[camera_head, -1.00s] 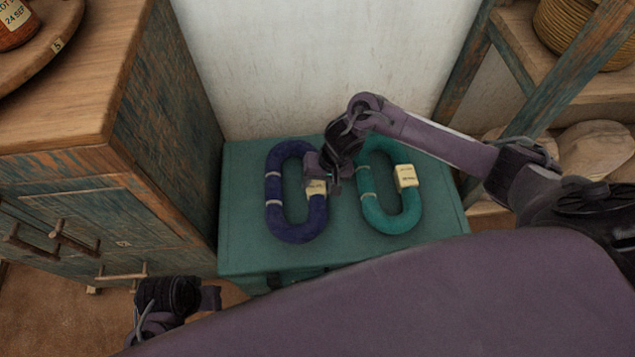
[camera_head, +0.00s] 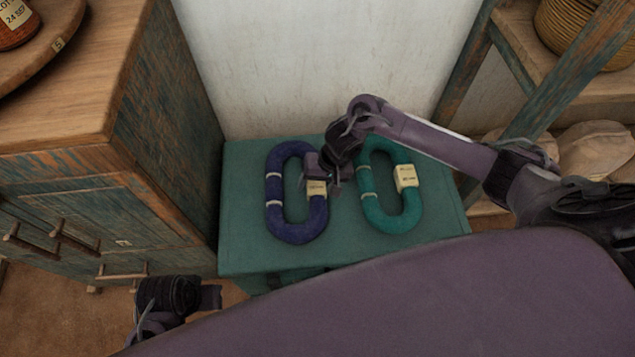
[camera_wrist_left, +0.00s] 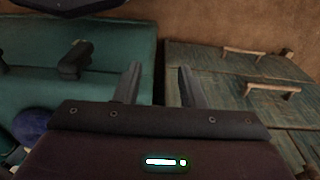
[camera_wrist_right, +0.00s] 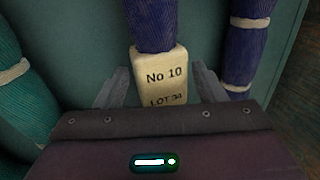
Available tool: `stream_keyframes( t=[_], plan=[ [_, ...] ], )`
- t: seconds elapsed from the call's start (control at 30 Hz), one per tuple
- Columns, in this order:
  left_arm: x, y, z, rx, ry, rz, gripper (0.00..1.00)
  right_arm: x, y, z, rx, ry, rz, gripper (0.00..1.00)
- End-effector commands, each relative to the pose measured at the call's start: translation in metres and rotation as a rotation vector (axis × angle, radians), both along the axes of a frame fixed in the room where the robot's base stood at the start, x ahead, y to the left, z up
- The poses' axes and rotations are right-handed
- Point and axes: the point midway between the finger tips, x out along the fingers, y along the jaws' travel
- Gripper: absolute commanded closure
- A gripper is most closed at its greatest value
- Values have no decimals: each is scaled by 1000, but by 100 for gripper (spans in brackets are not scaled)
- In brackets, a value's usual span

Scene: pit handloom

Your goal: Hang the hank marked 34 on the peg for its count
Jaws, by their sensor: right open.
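The dark blue hank (camera_head: 297,232) lies flat on a green table, with two pale ties and a cream tag (camera_head: 317,188). In the right wrist view its tag (camera_wrist_right: 160,70) reads "No 10", and the line below, partly hidden, looks like "LOT 34". The teal hank (camera_head: 393,222) lies to its right with its own tag (camera_head: 406,176), too small to read. My right gripper (camera_head: 325,180) is open over the blue hank's right side, with a finger on either side of the tag. My left gripper (camera_wrist_left: 158,85) is open and empty, low before the table.
The green table (camera_head: 244,254) has bare room around the hanks. A worn wooden cabinet (camera_head: 165,170) stands close on the left, with handles on its front. A shelf frame (camera_head: 560,85) with a coiled basket (camera_head: 575,30) is on the right. A pale wall closes the back. No peg is clearly seen.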

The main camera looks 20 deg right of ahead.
Motion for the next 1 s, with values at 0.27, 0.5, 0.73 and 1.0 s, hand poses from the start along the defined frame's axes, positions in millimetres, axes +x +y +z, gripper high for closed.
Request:
stream_keyframes(
  t=[0.27,0.5,0.73,1.0],
  plan=[
    [-3,-5,25,-10,-20,-20,64,-1,-3,6,-3,0,0,35],
    [0,1,-1,4,9,3,64,-5,-11,34,-2,2,-1,35],
    [3,5,-40,3,-1,19,64,-8,-18,58,0,0,0,35],
    [3,7,-63,2,-10,28,64,-10,-22,73,1,2,1,35]
  ],
)
